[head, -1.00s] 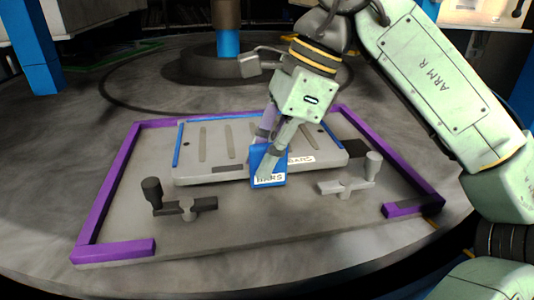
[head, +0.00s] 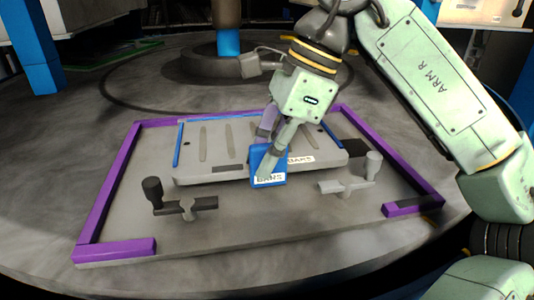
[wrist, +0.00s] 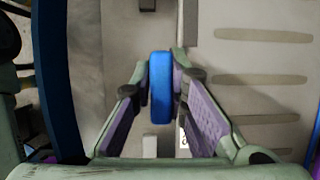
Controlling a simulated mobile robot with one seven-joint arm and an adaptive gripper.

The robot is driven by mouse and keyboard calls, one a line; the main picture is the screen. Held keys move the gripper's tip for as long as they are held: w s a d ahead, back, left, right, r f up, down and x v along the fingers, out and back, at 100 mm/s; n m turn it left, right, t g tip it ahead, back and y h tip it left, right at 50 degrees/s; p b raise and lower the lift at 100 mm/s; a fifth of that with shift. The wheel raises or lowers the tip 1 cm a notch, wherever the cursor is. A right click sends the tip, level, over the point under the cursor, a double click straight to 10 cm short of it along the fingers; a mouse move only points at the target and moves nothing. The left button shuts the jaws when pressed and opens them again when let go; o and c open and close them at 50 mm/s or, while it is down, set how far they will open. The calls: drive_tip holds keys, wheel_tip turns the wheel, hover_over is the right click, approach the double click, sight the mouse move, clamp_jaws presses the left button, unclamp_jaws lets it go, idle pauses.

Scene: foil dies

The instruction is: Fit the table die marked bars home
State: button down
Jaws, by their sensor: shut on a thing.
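A blue block (head: 268,166), also labelled BARS, stands at the middle of that near edge like a handle. My gripper (head: 268,148) is shut on this block from above, one finger on each side. In the wrist view the block (wrist: 161,85) is between the fingers, with the slotted plate to its right. The plate lies on the grey bed (head: 240,225), inside blue side strips. Whether it sits flush at its far edge I cannot tell.
Purple rails (head: 105,195) edge the bed. A dark-knobbed clamp (head: 185,205) stands at front left and a light-knobbed clamp (head: 345,187) at front right, both clear of the plate.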

sight(261, 185)
drive_tip(key=shift+f+b, duration=1.15)
drive_tip(key=shift+f, duration=0.45)
drive_tip(key=c, duration=1.5)
unclamp_jaws()
drive_tip(key=v, duration=1.2)
